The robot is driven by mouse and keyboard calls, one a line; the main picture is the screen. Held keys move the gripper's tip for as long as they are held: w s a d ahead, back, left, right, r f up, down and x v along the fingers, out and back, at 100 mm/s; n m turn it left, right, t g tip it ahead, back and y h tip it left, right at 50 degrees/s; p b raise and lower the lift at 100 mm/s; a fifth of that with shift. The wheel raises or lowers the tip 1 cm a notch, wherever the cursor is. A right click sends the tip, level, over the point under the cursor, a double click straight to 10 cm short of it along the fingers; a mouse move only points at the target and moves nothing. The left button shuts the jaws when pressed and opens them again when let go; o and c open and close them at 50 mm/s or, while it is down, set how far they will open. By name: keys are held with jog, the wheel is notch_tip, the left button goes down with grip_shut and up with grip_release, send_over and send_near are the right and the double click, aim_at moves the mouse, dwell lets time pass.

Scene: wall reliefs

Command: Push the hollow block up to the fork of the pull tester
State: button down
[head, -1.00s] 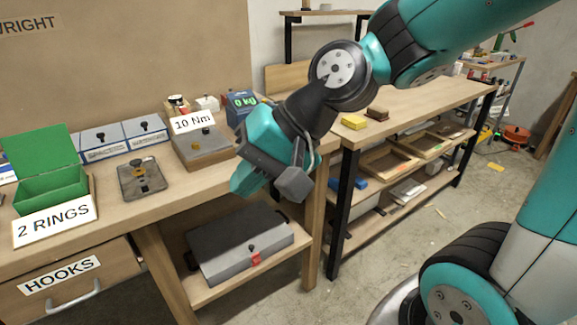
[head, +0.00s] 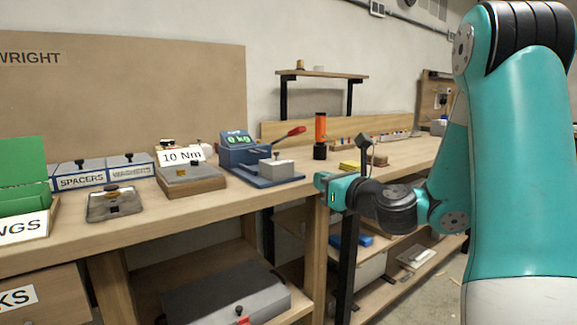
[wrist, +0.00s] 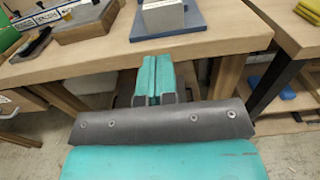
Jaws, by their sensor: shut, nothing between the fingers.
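The pull tester (head: 238,150) is a blue device on the bench with a "0 kg" display, a blue base plate and a red-handled lever (head: 290,132). A light grey block (head: 276,168), likely the hollow block, sits upright on the base plate in front of the display unit. I cannot make out its hollow or the fork. In the wrist view the block (wrist: 163,15) shows at the top edge on the blue plate (wrist: 165,28). My gripper (head: 321,181) is shut and empty, apart from the block, to its right. Its teal fingers (wrist: 153,62) point towards the bench edge.
A "10 Nm" box (head: 190,178) stands left of the tester, with a dark plate (head: 115,203) further left. An orange and black cylinder (head: 320,135) stands behind to the right, and yellow blocks (head: 350,165) lie nearer my arm. The space before the bench is free.

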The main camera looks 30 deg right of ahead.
aim_at(283, 166)
jog(key=w+p, duration=0.4)
jog(key=w, duration=0.1)
jog(key=w+p, duration=0.5)
jog(key=w, duration=0.1)
jog(key=shift+w+a+r, duration=0.1)
jog(key=shift+w+a, duration=0.1)
jog(key=shift+w, duration=0.05)
jog(key=shift+w+f, duration=0.2)
jog(key=shift+w, duration=0.5)
jog(key=shift+r+p, duration=0.1)
jog(key=shift+p, duration=0.2)
